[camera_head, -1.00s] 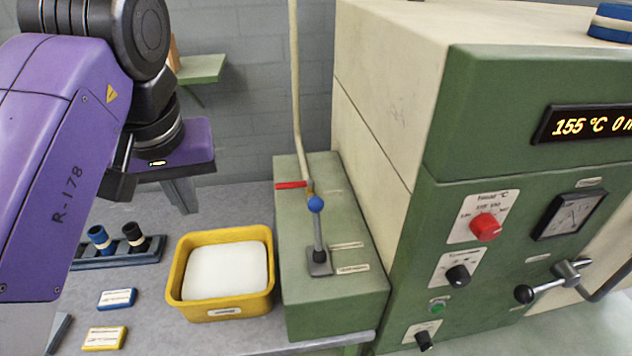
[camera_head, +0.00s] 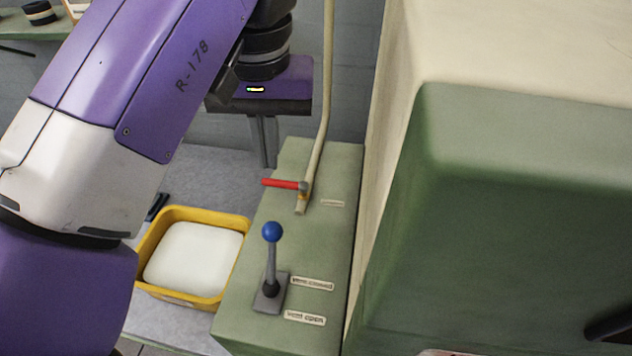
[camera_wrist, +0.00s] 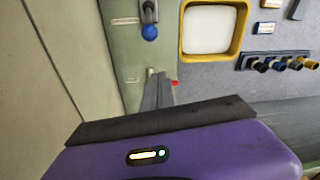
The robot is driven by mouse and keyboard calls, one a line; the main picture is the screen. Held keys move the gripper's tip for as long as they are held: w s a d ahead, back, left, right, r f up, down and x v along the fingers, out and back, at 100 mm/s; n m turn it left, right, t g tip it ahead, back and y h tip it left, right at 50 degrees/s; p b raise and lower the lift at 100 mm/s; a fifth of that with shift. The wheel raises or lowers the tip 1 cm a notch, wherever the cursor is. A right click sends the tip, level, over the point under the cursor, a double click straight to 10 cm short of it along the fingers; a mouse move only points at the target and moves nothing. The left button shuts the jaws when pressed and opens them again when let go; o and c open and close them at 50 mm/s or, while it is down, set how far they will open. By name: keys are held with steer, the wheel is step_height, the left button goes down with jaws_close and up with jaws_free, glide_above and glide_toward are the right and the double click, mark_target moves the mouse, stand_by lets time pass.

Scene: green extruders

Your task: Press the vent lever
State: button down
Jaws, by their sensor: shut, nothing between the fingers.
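The vent lever (camera_head: 271,258) is a thin grey rod with a blue ball on top, standing about upright from a grey base on the green box (camera_head: 235,318). Two labels lie beside its base, and the nearer one seems to read "VENT OPEN" (camera_head: 305,318). In the wrist view the blue ball (camera_wrist: 149,32) shows at the top, beyond the fingertips. My gripper (camera_head: 267,163) is shut and empty, pointing down near the back left of the box, behind the lever and apart from it. Its fingers (camera_wrist: 158,78) also show in the wrist view.
A red-handled valve (camera_head: 282,184) and an upright pipe (camera_head: 323,110) stand on the box between my gripper and the lever. A yellow tray (camera_head: 150,240) with white contents sits left of the box. The large green and cream machine (camera_head: 510,230) closes off the right.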

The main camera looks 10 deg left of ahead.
steer(key=shift+w+d, duration=0.25)
steer(key=p, duration=0.3)
glide_above(272, 258)
steer(key=w, duration=0.5)
step_height(272, 258, down, 9)
steer(key=shift+a, duration=0.4)
steer(key=shift+w+t+b, duration=0.15)
steer(key=shift+t+b, duration=0.15)
steer(key=shift+b, duration=0.2)
